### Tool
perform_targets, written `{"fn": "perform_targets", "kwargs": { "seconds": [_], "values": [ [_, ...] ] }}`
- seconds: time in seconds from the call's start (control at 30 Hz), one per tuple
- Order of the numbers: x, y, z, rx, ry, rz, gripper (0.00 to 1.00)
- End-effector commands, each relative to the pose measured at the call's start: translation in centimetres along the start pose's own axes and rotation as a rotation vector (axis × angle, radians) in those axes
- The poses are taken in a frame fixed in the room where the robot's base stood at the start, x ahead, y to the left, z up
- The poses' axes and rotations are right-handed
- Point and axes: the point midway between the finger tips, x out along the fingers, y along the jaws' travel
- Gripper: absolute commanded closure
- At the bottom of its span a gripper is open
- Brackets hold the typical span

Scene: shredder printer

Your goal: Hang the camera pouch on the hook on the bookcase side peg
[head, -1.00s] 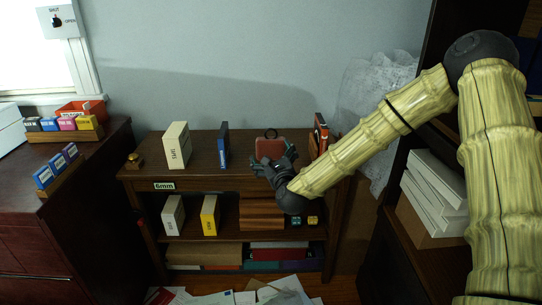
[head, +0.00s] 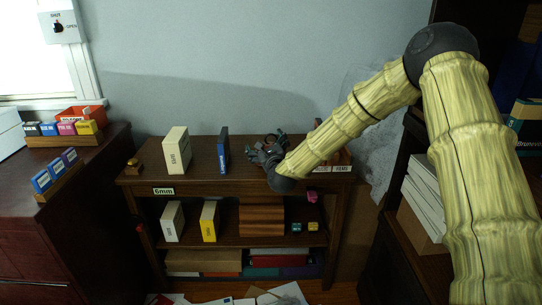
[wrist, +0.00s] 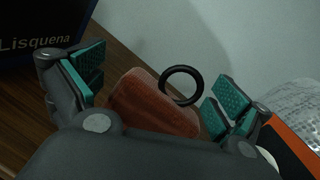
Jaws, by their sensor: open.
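The camera pouch is a reddish-brown block (wrist: 150,105) with a black ring (wrist: 182,69) standing up at its top, seen in the wrist view. It stands on the top of the low bookcase (head: 215,187). My gripper (head: 270,145) is over it at the right part of that top and hides most of it in the head view. In the wrist view my gripper (wrist: 158,88) is open, with teal pads on either side of the pouch. Gaps show between pads and pouch. I cannot make out the side peg hook.
A blue book (head: 223,151) and a cream box (head: 177,150) stand left of my gripper. An orange-edged item (wrist: 288,148) is close to the right finger in the wrist view. A dark shelf with white boxes (head: 425,200) stands at right.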

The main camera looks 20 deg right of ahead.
Motion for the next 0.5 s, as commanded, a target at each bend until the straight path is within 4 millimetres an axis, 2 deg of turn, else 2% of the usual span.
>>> {"fn": "perform_targets", "kwargs": {
  "seconds": [0.33, 0.5],
  "values": [
    [0.64, -0.01, 0.00, 0.000, 0.000, 0.000, 0.00],
    [0.63, -0.01, -0.01, 0.000, 0.000, 0.000, 0.31]
  ]
}}
